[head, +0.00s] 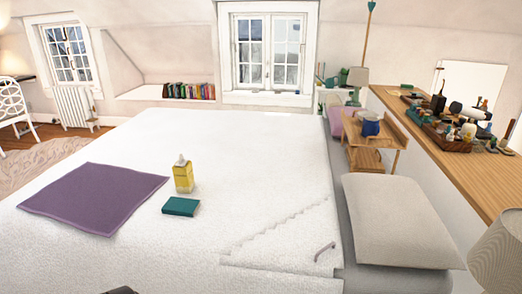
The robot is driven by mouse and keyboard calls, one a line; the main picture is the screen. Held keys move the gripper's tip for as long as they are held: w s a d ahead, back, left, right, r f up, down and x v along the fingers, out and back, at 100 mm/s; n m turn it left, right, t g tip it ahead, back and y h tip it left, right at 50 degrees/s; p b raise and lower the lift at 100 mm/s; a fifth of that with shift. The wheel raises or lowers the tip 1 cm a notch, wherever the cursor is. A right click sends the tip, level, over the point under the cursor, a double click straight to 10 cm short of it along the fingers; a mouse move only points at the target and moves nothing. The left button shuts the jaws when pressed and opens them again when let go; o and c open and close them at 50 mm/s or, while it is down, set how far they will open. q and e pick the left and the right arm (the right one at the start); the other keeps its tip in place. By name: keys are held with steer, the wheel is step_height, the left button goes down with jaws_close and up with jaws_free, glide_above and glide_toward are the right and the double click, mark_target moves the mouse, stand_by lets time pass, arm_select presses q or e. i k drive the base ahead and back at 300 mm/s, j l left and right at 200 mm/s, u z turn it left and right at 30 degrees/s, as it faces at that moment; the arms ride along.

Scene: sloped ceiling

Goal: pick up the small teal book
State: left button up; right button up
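The small teal book (181,206) lies flat on the white bed (250,150), left of the middle of the head view. A yellow bottle with a pale top (183,175) stands upright just behind it. A purple cloth (92,197) lies flat to the book's left. A small dark shape shows at the bottom edge of the view, too little of it to tell what it is. Neither of my grippers can be made out.
A grey pillow (400,222) lies at the bed's right side. A wooden counter (450,150) with several small items runs along the right, with a lampshade (497,250) in the near corner. The bed around the book's front and right is clear.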

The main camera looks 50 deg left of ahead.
mark_target(184, 207)
steer(key=u, duration=2.1)
steer(key=j+z, duration=0.25)
steer(key=z, duration=0.2)
steer(key=i+j+z, duration=0.1)
steer(key=j+z, duration=0.2)
steer(key=z, duration=0.2)
steer(key=j+z, duration=0.25)
steer(key=z, duration=0.2)
